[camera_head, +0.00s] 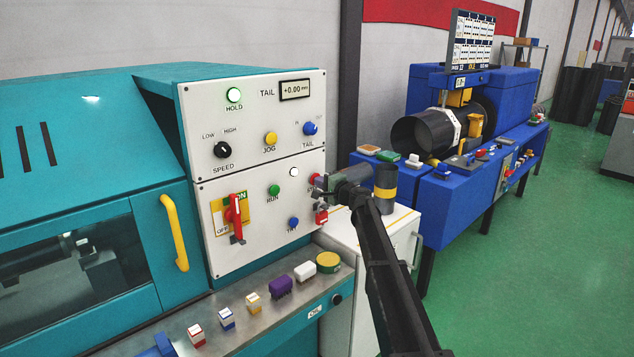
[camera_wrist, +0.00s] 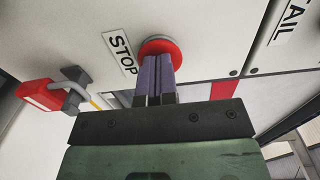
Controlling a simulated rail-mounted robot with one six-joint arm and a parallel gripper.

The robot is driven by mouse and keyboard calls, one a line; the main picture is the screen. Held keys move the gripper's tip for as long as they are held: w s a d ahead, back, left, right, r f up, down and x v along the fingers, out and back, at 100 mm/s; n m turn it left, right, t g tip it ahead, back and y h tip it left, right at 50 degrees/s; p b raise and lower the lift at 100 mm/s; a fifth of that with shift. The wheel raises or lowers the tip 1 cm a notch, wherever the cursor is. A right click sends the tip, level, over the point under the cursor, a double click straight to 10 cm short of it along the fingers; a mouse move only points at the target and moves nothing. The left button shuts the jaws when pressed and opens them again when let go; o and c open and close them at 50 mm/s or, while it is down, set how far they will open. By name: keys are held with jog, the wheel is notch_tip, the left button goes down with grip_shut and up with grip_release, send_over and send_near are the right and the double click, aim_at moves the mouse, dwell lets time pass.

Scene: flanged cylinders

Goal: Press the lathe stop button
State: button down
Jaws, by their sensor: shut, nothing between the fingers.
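The lathe's white control panel (camera_head: 255,215) is on the teal machine. In the wrist view the round red stop button (camera_wrist: 158,47) sits beside a label reading STOP (camera_wrist: 120,52). My gripper (camera_wrist: 155,66) has its two fingers side by side, shut and empty. The fingertips overlap the red button in the wrist view; whether they touch it or stop just short I cannot tell. In the camera_head view my gripper (camera_head: 318,189) is at the right edge of the lower panel and hides most of the button.
A green RUN button (camera_head: 274,190), a blue button (camera_head: 293,222) and a red-handled switch (camera_head: 236,218) are on the panel. A red block on a grey loop (camera_wrist: 40,95) juts out near the fingers. Several small blocks lie on the ledge (camera_head: 225,300) below.

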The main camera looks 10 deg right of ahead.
jog(key=shift+w+a, duration=0.1)
jog(key=shift+w, duration=0.1)
jog(key=shift+s, duration=0.1)
jog(key=v, duration=0.5)
jog(key=shift+s, duration=0.15)
dwell(0.5)
